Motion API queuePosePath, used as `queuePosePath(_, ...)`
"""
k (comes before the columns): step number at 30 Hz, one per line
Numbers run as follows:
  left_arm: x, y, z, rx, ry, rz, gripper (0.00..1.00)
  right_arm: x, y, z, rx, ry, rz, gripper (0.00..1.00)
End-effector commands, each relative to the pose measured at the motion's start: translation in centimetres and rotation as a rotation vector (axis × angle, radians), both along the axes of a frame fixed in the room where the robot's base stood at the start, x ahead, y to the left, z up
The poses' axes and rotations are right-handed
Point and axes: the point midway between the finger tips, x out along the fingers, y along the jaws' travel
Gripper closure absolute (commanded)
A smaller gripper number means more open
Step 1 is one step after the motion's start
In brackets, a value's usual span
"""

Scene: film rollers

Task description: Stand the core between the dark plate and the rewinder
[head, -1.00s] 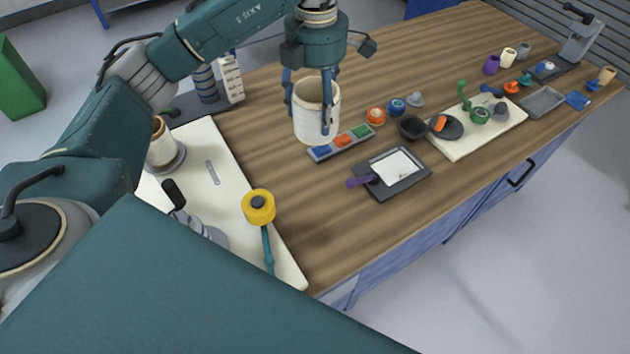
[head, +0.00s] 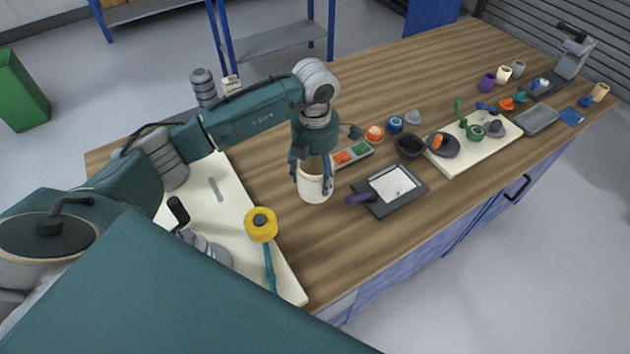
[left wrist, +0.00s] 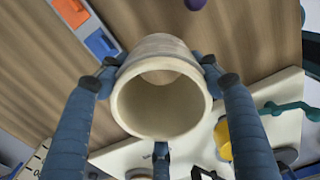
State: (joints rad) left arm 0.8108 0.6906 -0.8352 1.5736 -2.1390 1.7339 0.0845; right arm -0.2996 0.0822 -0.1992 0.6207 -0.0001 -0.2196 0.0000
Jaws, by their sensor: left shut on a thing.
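The core, a cream hollow cylinder (head: 315,189), is upright in my left gripper (head: 312,176), whose fingers grip it around its sides. It is over bare wood between the dark plate (head: 412,203) and the cream board of what looks like the rewinder (head: 282,277). I cannot tell whether its base touches the table. In the left wrist view the core (left wrist: 165,47) shows its open end, with the left gripper's (left wrist: 160,88) blue fingers around it. The dark plate bears a white sheet and a purple-handled tool (head: 360,199). My right gripper is not in view.
A yellow roll (head: 261,226) and a teal handle (head: 269,268) are on the cream board. A tray of coloured blocks (head: 351,155) lies just behind the core. A black bowl (head: 410,145) and a second cream board (head: 485,153) are farther right. Wood in front of the core is clear.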

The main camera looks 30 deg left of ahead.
Motion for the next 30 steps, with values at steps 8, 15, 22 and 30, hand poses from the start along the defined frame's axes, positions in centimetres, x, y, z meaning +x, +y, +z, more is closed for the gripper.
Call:
queuePosePath(8,-0.1,0.0,-3.7,-0.001,0.003,0.000,0.70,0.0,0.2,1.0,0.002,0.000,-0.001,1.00)
queuePosePath(15,0.0,-0.1,-4.3,-0.001,-0.002,-0.001,0.70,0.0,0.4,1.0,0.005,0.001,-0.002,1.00)
queuePosePath(22,0.0,0.0,-4.6,0.000,0.000,-0.001,0.32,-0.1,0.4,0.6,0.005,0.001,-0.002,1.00)
queuePosePath(30,0.0,0.0,-4.5,0.000,0.000,-0.001,0.17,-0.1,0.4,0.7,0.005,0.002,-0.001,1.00)
